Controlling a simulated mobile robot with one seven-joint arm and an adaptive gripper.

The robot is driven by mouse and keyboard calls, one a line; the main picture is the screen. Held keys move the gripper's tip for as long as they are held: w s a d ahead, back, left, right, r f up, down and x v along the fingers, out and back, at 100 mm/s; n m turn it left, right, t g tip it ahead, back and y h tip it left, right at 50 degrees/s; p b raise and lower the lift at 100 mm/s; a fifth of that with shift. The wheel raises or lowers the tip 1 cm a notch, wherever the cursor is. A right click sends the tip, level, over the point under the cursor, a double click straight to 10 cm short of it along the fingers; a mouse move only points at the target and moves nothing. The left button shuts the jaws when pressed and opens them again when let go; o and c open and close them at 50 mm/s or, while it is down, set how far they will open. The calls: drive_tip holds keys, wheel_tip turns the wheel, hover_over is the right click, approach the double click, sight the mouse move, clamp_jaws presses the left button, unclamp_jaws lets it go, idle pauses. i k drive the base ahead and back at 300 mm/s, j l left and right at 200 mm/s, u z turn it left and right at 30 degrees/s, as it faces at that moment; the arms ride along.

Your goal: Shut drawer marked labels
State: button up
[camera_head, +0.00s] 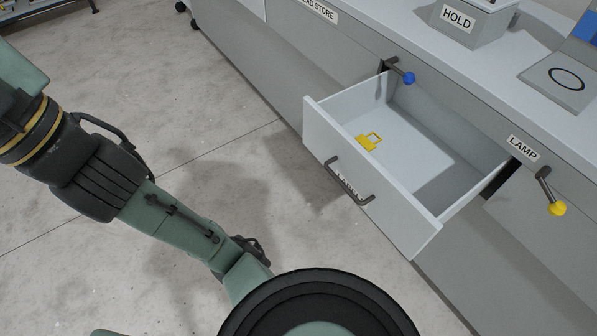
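An open drawer (319,151) with a pale grey front sticks far out of the grey cabinet. A dark bar handle (347,183) is on its front. A label behind the handle is mostly covered, and I cannot read it. A small yellow object (369,142) lies inside the drawer near its front; the rest of the visible drawer floor is bare. My green and black arm crosses the lower left, to the left of the drawer. I cannot see my gripper in this view.
A blue-knobbed lever (408,78) and a yellow-knobbed lever (557,207) stand out from the cabinet on either side of the drawer opening. A "HOLD" box (473,24) sits on the worktop (420,45). Concrete floor (190,90) left of the drawer is clear.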

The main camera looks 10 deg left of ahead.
sight(429, 162)
drive_tip(key=l+u, duration=0.3)
drive_tip(key=u, duration=0.2)
drive_tip(key=l+u, duration=0.25)
drive_tip(key=u, duration=0.25)
drive_tip(key=k+l, duration=0.1)
drive_tip(key=l, duration=0.3)
drive_tip(key=k+l, duration=0.1)
drive_tip(key=l, duration=0.25)
drive_tip(key=k+l, duration=0.1)
drive_tip(key=l, duration=0.3)
drive_tip(key=j+z, duration=0.35)
drive_tip(key=k+j+z, duration=0.1)
drive_tip(key=z, duration=0.2)
